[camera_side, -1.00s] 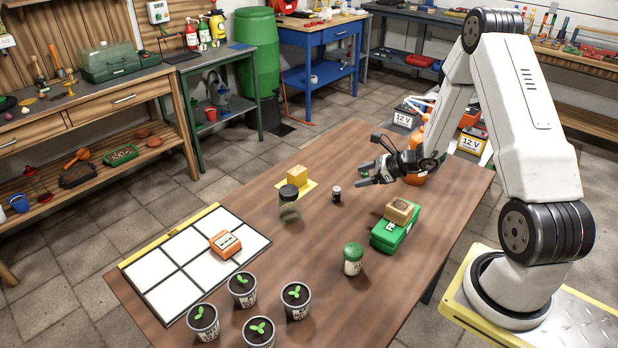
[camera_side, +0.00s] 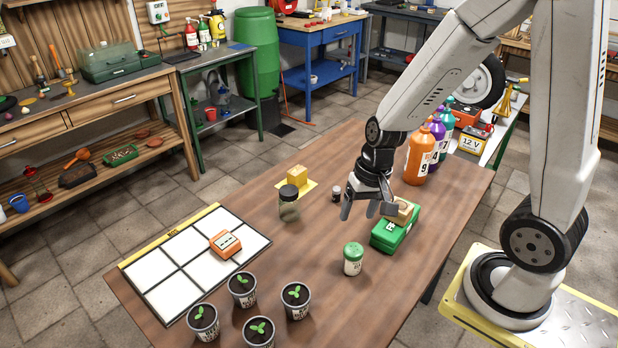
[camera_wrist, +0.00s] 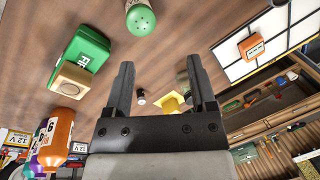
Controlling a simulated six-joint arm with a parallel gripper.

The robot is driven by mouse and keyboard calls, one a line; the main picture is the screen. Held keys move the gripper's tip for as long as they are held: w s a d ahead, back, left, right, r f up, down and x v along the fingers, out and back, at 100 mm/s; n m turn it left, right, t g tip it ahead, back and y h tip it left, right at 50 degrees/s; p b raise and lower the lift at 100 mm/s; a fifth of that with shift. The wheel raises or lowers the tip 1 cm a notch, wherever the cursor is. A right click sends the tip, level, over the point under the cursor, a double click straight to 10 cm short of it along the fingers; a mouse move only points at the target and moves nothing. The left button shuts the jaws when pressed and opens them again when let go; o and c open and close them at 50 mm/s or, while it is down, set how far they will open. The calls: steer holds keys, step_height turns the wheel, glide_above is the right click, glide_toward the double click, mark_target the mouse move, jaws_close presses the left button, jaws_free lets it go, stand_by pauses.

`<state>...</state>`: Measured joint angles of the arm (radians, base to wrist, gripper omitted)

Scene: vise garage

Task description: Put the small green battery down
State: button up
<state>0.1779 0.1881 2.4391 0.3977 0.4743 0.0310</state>
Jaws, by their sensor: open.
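My gripper (camera_side: 360,210) hangs above the table, right of its middle, pointing down. Its fingers are apart with nothing between them, as the wrist view also shows (camera_wrist: 160,64). I cannot pick out a small green battery for sure. A green box (camera_side: 390,236) with white lettering lies at the table's right side, a tan block (camera_side: 404,212) on top of it. Both also show at the left of the wrist view: green box (camera_wrist: 84,52), tan block (camera_wrist: 70,78). An orange boxy item (camera_side: 225,243) sits on a white grid board (camera_side: 172,297).
A green-topped shaker (camera_side: 353,259) stands in front of my gripper. A small dark-capped container (camera_side: 336,194) and a dark-lidded jar (camera_side: 289,205) stand behind and left. Potted seedlings (camera_side: 259,332) crowd the front left. Colored bottles (camera_side: 419,153) stand at the back right.

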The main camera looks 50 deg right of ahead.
steer(key=r+n, duration=0.1)
steer(key=n, duration=0.1)
steer(key=s+a+n+t+h, duration=0.1)
steer(key=n, duration=0.1)
steer(key=a+r+n, duration=0.1)
steer(key=n, duration=0.1)
steer(key=shift+s+r+h, duration=0.15)
steer(key=shift+r+h, duration=0.2)
steer(key=shift+h, duration=0.05)
